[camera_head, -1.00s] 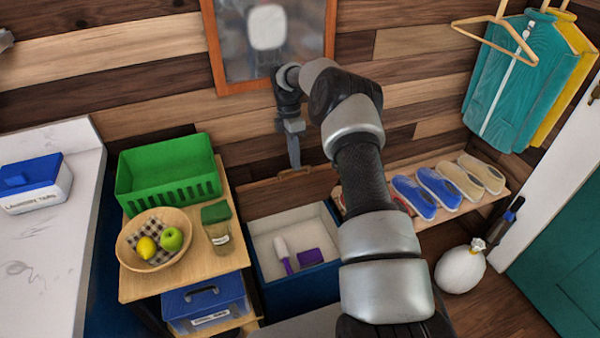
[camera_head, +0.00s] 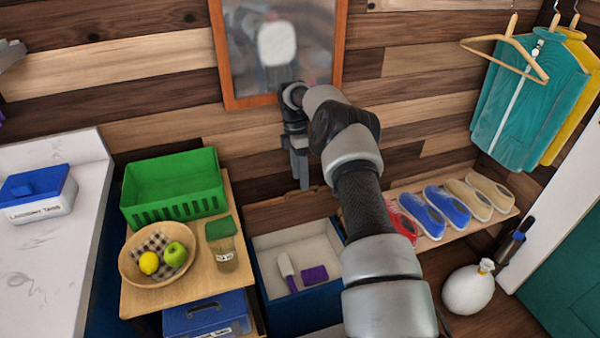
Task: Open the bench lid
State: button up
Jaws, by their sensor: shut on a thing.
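The bench (camera_head: 272,318) is a blue box with a pale interior, low in the middle of the view. Its wooden lid (camera_head: 285,212) stands raised at the back, near the plank wall, and the inside is exposed. A white-headed brush with a purple handle (camera_head: 287,271) and a purple block (camera_head: 315,275) lie inside. My gripper (camera_head: 303,186) points down at the lid's upper edge and is shut on it. The exact grip at the fingertips is small and hard to make out. My arm hides the bench's right side.
Left of the bench, a wooden shelf unit (camera_head: 150,300) holds a green basket (camera_head: 172,190), a fruit bowl (camera_head: 130,270) and a jar (camera_head: 222,245). A shoe shelf (camera_head: 440,238) stands right. A framed mirror (camera_head: 280,50) hangs close behind my gripper.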

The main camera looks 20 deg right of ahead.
jog(key=shift+w+d+f, duration=0.15)
jog(key=shift+f, duration=0.3)
jog(key=shift+w+r, duration=0.1)
jog(key=shift+r, duration=0.3)
jog(key=shift+c, duration=0.5)
jog(key=p+v, duration=0.4)
jog(key=v, duration=0.6)
jog(key=shift+r, duration=0.35)
jog(key=shift+c, duration=0.6)
jog(key=r+p, duration=0.1)
jog(key=p, duration=0.5)
jog(key=shift+r, duration=0.25)
jog(key=shift+f+p, duration=0.1)
jog(key=shift+p, duration=0.3)
